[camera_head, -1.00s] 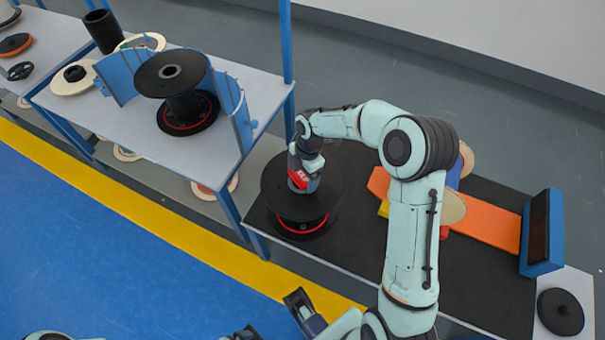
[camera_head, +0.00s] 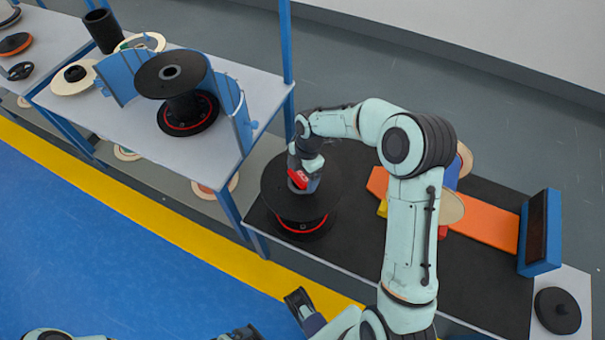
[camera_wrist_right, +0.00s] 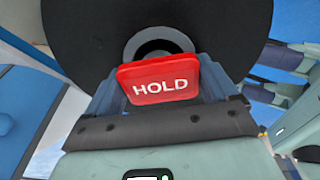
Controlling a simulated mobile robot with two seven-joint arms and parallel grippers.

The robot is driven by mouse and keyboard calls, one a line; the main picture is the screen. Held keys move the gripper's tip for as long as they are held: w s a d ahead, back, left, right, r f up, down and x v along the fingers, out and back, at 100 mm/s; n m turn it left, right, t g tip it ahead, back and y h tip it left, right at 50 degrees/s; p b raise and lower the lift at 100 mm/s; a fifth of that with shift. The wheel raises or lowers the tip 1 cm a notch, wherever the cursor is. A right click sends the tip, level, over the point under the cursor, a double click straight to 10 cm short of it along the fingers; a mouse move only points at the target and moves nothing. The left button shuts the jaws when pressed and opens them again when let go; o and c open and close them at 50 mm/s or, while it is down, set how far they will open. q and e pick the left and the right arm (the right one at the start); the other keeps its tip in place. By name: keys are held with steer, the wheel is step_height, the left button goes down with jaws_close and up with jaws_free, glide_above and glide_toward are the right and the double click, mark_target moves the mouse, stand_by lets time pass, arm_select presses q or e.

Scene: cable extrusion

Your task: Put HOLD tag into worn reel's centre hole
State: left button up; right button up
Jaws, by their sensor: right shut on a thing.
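The worn reel (camera_head: 275,193) is a black spool with a red ring near its base. It stands upright on the dark mat at the near end of the bench. My right gripper (camera_head: 301,179) is above its top flange, shut on the red HOLD tag (camera_head: 297,177). In the right wrist view the tag (camera_wrist_right: 160,82) faces the camera in front of the reel's grey-ringed centre hole (camera_wrist_right: 158,47). The tag's lower end is hidden, so I cannot tell whether it is in the hole.
A second black reel (camera_head: 170,75) stands on the grey table (camera_head: 180,155) between blue curved guards. A black disc (camera_head: 558,310) lies at lower right.

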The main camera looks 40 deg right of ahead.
steer(key=shift+s+f, duration=0.1)
steer(key=shift+f, duration=0.5)
stand_by(0.6)
